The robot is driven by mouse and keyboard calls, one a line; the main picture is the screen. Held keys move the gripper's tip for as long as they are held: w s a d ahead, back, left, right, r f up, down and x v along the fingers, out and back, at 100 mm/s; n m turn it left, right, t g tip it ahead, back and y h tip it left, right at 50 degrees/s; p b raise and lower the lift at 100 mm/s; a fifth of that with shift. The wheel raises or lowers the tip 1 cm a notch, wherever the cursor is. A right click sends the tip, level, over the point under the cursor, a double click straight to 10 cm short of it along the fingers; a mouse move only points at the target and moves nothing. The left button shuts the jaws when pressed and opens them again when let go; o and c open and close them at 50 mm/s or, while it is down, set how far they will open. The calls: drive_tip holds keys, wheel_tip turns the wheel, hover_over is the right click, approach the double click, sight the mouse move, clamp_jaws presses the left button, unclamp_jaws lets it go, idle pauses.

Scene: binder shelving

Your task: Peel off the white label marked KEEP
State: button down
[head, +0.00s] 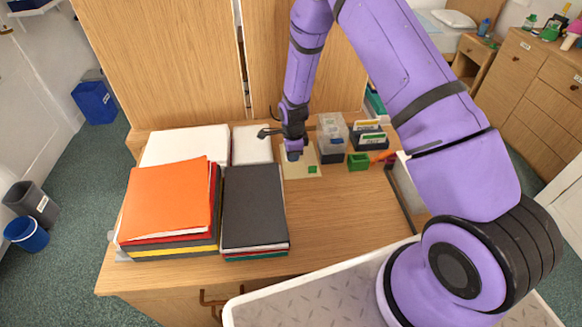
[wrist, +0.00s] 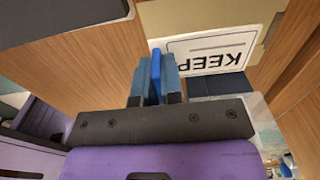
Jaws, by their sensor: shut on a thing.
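The white label marked KEEP (wrist: 212,54) shows in the wrist view, its black lettering upside down, in front of a tan surface. My gripper (wrist: 154,72) is at the label's left edge in that view, its blue-grey fingers shut on a narrow bright blue tab (wrist: 156,64). The tab reaches the label's edge; I cannot tell exactly how they join. In the head view my gripper (head: 293,153) points down over a tan sheet (head: 302,171) with a small green patch (head: 312,169). The label cannot be made out there.
Clear boxes (head: 332,133), a green tray (head: 358,161) and a dark holder with cards (head: 369,139) stand to the right. The desk's front middle is clear.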

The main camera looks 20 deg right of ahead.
drive_tip(key=shift+r, duration=1.5)
idle(0.5)
drive_tip(key=shift+r, duration=2.4)
drive_tip(key=s, duration=1.2)
drive_tip(key=shift+r, duration=0.1)
